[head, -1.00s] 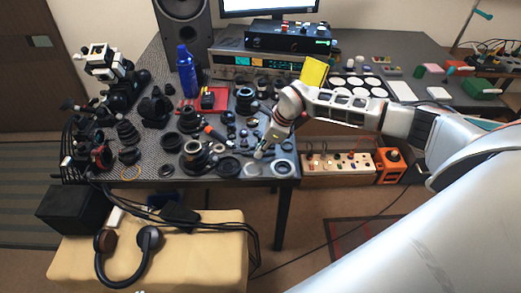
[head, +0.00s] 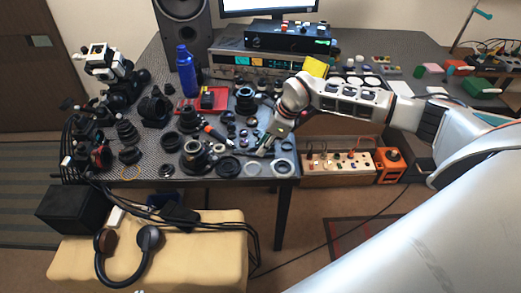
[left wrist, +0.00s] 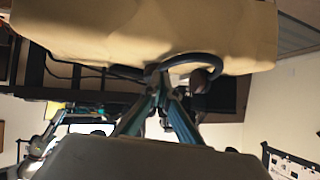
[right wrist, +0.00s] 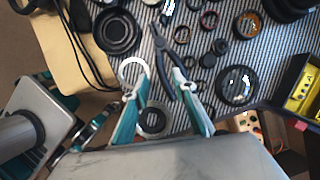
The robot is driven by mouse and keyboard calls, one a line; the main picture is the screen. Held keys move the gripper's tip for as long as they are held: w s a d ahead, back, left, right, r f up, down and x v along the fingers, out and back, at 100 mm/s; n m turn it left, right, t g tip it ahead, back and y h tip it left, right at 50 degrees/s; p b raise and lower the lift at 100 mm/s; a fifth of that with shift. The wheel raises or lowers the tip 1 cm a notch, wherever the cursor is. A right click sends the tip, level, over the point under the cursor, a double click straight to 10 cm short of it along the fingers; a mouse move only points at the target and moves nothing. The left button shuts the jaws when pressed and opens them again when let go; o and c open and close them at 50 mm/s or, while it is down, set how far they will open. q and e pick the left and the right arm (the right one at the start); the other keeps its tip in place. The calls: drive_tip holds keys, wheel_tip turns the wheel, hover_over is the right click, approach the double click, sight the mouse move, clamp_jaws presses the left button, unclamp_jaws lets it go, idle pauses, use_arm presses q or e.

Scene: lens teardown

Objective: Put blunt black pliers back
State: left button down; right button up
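The black pliers (right wrist: 160,45) lie on the striped mat in the right wrist view, jaws toward the top of the picture and handles toward my right gripper. My right gripper (right wrist: 157,77) is open, with its two fingers well apart. The pliers' handles show between the fingertips and close to the right-hand finger; I cannot tell whether they touch. In the head view this gripper (head: 264,150) is low over the front right corner of the table, and the pliers are too small to make out. My left gripper (left wrist: 162,90) has its fingertips together, with nothing seen between them.
Lens rings and barrels crowd the table around the right gripper, including a pale ring (right wrist: 132,72) and a dark round part (right wrist: 236,86). A red tray (head: 217,104) lies farther back. Headphones (head: 125,262) rest on a beige padded seat (head: 205,262) in front.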

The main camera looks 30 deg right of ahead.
drive_tip(key=v, duration=0.9)
drive_tip(key=s+a+r+m+t+y, duration=0.1)
drive_tip(key=s+a+m+y, duration=0.25)
drive_tip(key=a, duration=0.65)
drive_tip(key=s+a+r+m+t+y, duration=0.1)
drive_tip(key=s+a+m+y, duration=0.3)
drive_tip(key=a, duration=0.6)
drive_tip(key=s+a+r+m+t+y, duration=0.15)
drive_tip(key=a+m+y, duration=0.35)
drive_tip(key=a, duration=0.5)
drive_tip(key=s+d+f+m+t+h, duration=0.35)
drive_tip(key=d+f+m+h, duration=0.45)
drive_tip(key=m, duration=0.5)
drive_tip(key=s+d+f+m+t+h, duration=0.25)
drive_tip(key=d+f+m+t, duration=0.2)
drive_tip(key=f+m, duration=0.6)
drive_tip(key=s+d+f+m+g+h, duration=0.2)
drive_tip(key=s+d+f+m+g, duration=0.1)
drive_tip(key=s+f+m, duration=0.3)
drive_tip(key=shift+s+d+f+g+h, duration=0.4)
drive_tip(key=shift+s+d+f, duration=0.15)
drive_tip(key=shift+s, duration=0.35)
drive_tip(key=shift+s, duration=0.15)
